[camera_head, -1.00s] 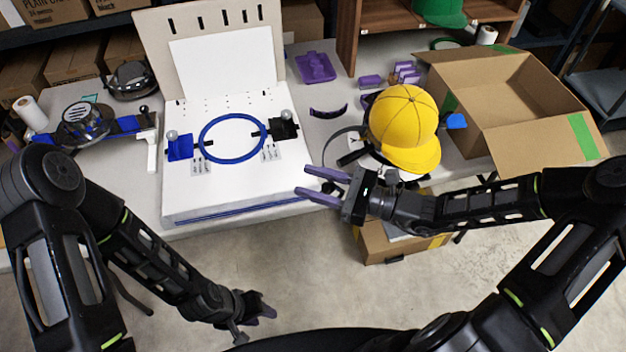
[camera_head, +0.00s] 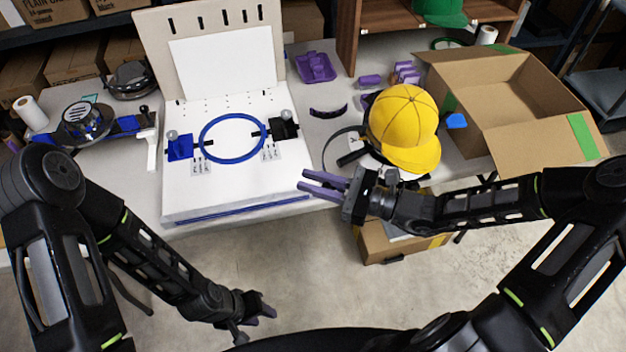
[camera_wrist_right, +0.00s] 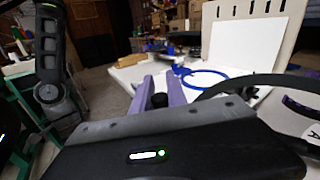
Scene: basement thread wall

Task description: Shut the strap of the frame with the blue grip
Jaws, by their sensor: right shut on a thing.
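A yellow cap (camera_head: 404,118) sits on a mostly hidden pale frame on the table. A thin dark strap (camera_head: 330,143) arcs out at its left, beside a black handle (camera_head: 352,157). A small blue grip-like piece (camera_head: 456,121) shows right of the cap; whether it joins the frame is hidden. My right gripper (camera_head: 305,180) is in front of the strap, its purple fingers close together on something I cannot make out. In the right wrist view the strap (camera_wrist_right: 240,84) curves right of its fingers (camera_wrist_right: 160,92). My left gripper (camera_head: 262,316) is low over the floor, fingers apart and empty.
A white board (camera_head: 235,190) holds a blue ring (camera_head: 203,147) between a blue and a black clamp. An open cardboard box (camera_head: 520,100) stands right of the cap. A blue-barred device (camera_head: 125,124) lies at the left. Purple parts (camera_head: 316,67) lie behind.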

